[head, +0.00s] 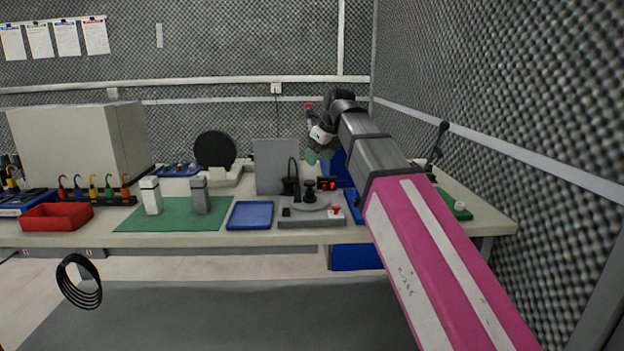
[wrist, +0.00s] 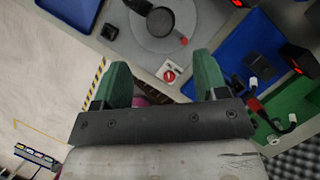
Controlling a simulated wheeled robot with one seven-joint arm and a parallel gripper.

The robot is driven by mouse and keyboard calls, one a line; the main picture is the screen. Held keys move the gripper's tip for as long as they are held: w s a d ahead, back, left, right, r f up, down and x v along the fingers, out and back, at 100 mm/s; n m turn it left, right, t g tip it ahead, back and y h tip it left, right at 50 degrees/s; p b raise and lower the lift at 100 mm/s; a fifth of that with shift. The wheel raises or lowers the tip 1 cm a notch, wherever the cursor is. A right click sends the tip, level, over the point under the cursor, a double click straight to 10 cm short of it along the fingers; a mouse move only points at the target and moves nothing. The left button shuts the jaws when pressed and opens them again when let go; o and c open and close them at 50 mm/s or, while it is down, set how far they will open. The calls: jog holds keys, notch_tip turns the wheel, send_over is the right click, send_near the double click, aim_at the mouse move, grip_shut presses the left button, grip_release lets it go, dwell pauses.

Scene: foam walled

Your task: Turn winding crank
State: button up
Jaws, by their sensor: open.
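The winding station is a grey base (head: 312,222) on the bench, with a round grey disc and a black hub (head: 309,190) on top. In the wrist view the disc (wrist: 146,37) lies beyond my fingers, with a black hub (wrist: 160,18). A short dark piece with a red end (wrist: 182,40) shows at the disc's edge; I cannot tell whether it is the crank handle. A red round knob (wrist: 169,76) sits on the base. My gripper (wrist: 161,74) has its green fingers apart and nothing held between them. In the head view my gripper (head: 318,155) is above and behind the station.
A blue tray (head: 250,215) is left of the station, then a green mat (head: 128,225) with two blocks. A grey upright panel (head: 277,166) and a small red-lit display (head: 328,184) stand behind. A green board (wrist: 290,102) with cables lies right in the wrist view.

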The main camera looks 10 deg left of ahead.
aim_at(310, 181)
jog(key=x, duration=0.9)
jog(key=shift+f, duration=0.15)
jog(key=c, duration=0.9)
